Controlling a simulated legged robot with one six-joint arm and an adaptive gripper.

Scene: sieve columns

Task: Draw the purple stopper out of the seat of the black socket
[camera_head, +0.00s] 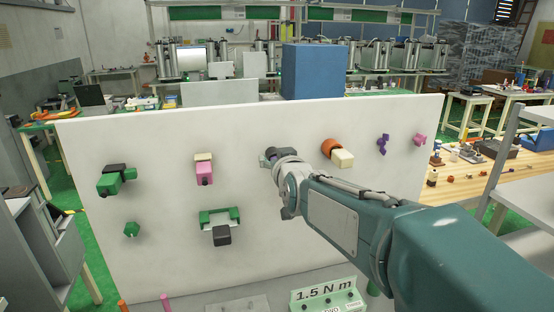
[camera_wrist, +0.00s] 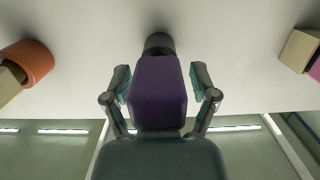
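The purple stopper (camera_wrist: 158,92) fills the middle of the wrist view. Its far end meets the dark, rounded black socket (camera_wrist: 159,43) on the white board. My gripper (camera_wrist: 160,84) has one finger on each side of the stopper. The fingers look spread, with thin gaps beside the stopper; contact is hard to make out. In the head view my gripper (camera_head: 269,159) is at the board's middle, and my wrist hides most of the stopper and socket there. How deep the stopper sits is hidden.
The white board (camera_head: 130,250) carries other fittings: an orange one with a cream block (camera_head: 343,158) to the right, a pink block under a cream one (camera_head: 204,171) to the left, green and black pieces (camera_head: 115,179) farther left. A labelled green plate (camera_head: 327,296) stands below.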

